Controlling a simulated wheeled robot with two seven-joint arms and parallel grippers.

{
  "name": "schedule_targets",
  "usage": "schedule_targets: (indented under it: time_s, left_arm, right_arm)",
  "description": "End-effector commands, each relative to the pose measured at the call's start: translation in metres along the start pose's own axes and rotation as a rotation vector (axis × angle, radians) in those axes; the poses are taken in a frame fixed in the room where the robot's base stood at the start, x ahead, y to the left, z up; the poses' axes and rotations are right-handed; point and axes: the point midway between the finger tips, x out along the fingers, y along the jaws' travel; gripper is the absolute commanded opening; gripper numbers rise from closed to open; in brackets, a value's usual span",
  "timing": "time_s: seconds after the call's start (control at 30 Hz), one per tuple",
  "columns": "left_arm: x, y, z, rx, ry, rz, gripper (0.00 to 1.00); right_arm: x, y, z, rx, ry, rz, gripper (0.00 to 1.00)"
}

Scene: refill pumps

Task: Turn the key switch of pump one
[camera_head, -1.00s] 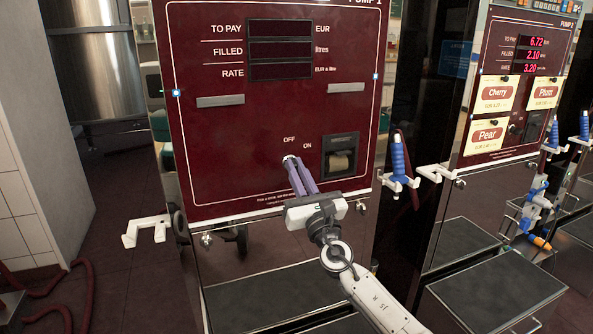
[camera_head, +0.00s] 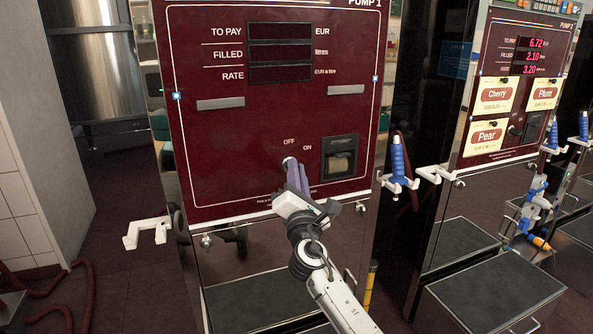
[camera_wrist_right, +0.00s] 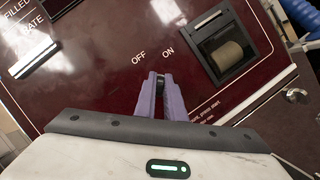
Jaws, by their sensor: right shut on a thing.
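Pump one (camera_head: 225,135) has a dark red front panel with OFF and ON printed low on it. Its three display windows (camera_head: 281,53) are dark. My right gripper (camera_head: 291,164) reaches the panel just below OFF, its purple fingers shut on the key switch. In the right wrist view the fingertips (camera_wrist_right: 161,80) close around a small dark part of the key switch (camera_wrist_right: 160,79), below and between the tilted words OFF and ON. The fingers hide most of the switch, so its exact angle cannot be told. My left gripper is not in view.
A paper slot (camera_head: 340,157) sits right of the switch. A blue-handled nozzle (camera_head: 398,160) hangs at the pump's right side, and an empty white holder (camera_head: 147,232) sticks out at left. Pump two (camera_head: 512,85), with lit displays and fruit labels, stands further right.

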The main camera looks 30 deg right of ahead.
Motion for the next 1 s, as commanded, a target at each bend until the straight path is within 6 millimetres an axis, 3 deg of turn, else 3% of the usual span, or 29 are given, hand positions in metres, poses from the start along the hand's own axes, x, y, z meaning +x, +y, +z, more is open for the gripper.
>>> schedule_targets:
  time_s: [0.43,1.0]
  left_arm:
    - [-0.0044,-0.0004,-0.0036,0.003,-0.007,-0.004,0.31]
    - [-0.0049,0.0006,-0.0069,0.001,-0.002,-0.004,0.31]
  right_arm:
    - [-0.0003,0.0004,-0.0003,0.246,0.001,-0.103,0.0]
    - [-0.0004,-0.0009,-0.0005,0.296,0.0,-0.123,0.0]
